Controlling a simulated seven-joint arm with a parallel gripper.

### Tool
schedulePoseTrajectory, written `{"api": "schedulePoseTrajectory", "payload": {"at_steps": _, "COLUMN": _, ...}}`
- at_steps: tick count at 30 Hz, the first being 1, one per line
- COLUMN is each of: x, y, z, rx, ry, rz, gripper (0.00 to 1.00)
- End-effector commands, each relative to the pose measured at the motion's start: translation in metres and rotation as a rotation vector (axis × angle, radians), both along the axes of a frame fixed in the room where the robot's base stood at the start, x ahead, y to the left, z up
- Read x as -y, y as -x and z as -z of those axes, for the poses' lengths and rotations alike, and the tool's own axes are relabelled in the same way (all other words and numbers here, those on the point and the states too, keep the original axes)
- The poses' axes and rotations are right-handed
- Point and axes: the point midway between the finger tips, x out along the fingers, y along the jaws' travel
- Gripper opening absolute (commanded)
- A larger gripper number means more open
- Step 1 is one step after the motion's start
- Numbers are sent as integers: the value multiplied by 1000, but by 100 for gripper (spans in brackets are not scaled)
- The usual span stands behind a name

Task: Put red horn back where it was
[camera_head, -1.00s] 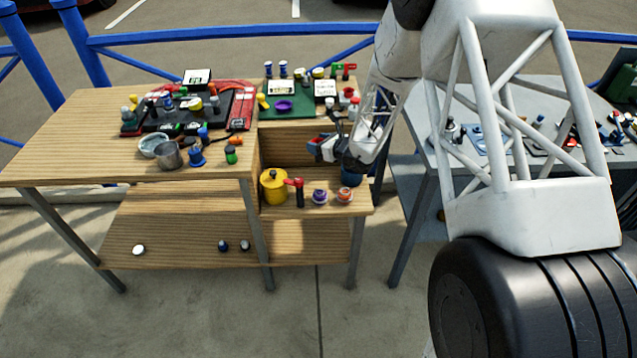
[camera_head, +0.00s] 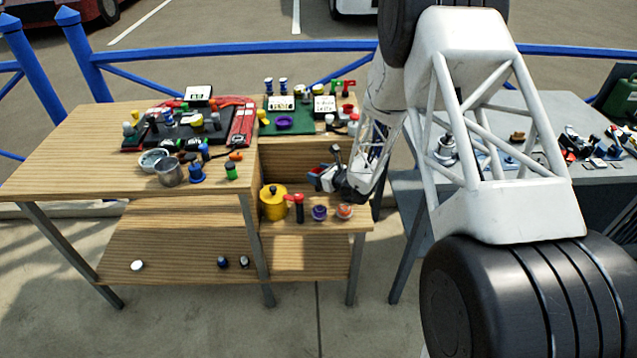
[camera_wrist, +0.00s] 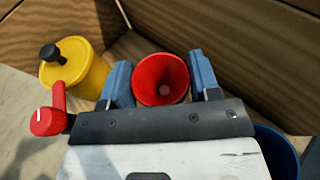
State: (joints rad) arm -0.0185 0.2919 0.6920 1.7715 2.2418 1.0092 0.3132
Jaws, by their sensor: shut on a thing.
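The horn is too small and partly covered there to make out clearly. I cannot tell whether it touches the shelf.
A yellow pot (camera_head: 273,204) and a red-handled item (camera_head: 299,206) stand on the shelf, left of my gripper. Purple (camera_head: 319,212) and orange (camera_head: 344,211) items sit near the front edge. A blue container (camera_wrist: 277,150) is close on the right.

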Motion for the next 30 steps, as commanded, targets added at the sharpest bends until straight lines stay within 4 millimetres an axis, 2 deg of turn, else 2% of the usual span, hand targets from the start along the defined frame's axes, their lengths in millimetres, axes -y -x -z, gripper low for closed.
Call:
{"api": "schedulePoseTrajectory", "payload": {"at_steps": 12, "x": 0, "y": 0, "z": 3, "rx": 0, "ry": 0, "rz": 0, "gripper": 26}}
{"api": "schedulePoseTrajectory", "payload": {"at_steps": 24, "x": 0, "y": 0, "z": 37, "rx": -1, "ry": 0, "rz": -1, "gripper": 26}}
{"api": "schedulePoseTrajectory", "payload": {"at_steps": 30, "x": 0, "y": 0, "z": 39, "rx": 1, "ry": 1, "rz": 0, "gripper": 26}}
